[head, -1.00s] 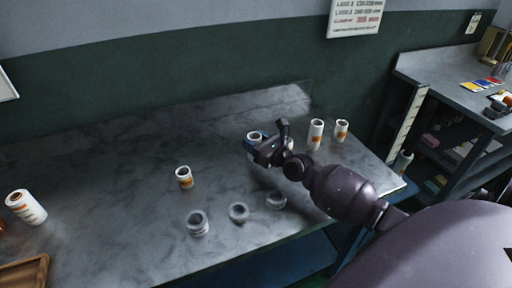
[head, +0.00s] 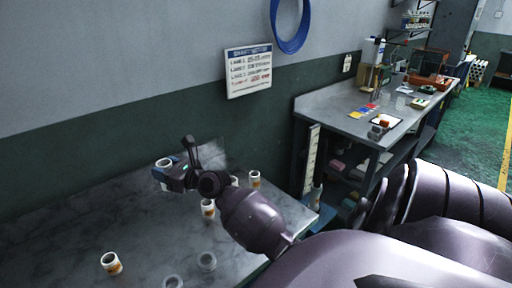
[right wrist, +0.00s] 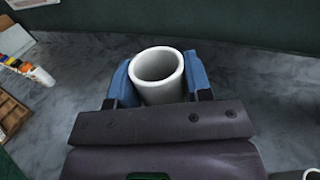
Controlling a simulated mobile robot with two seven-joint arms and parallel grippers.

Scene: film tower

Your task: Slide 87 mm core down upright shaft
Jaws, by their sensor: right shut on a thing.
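My right gripper (head: 172,174) is shut on a white hollow core (head: 163,162), which appears raised above the marbled table. In the right wrist view the core's round open end (right wrist: 158,68) faces up, gripped between two blue finger pads. Other white cores with orange labels stand on the table: one at the front left (head: 111,264), one just right of the gripper (head: 208,209) and one farther right (head: 254,179). I cannot read which is 87 mm. I cannot make out an upright shaft. My left gripper is out of view.
A second bench (head: 340,105) with a wooden stand and small items is at the right. A sign (head: 248,71) hangs on the wall.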

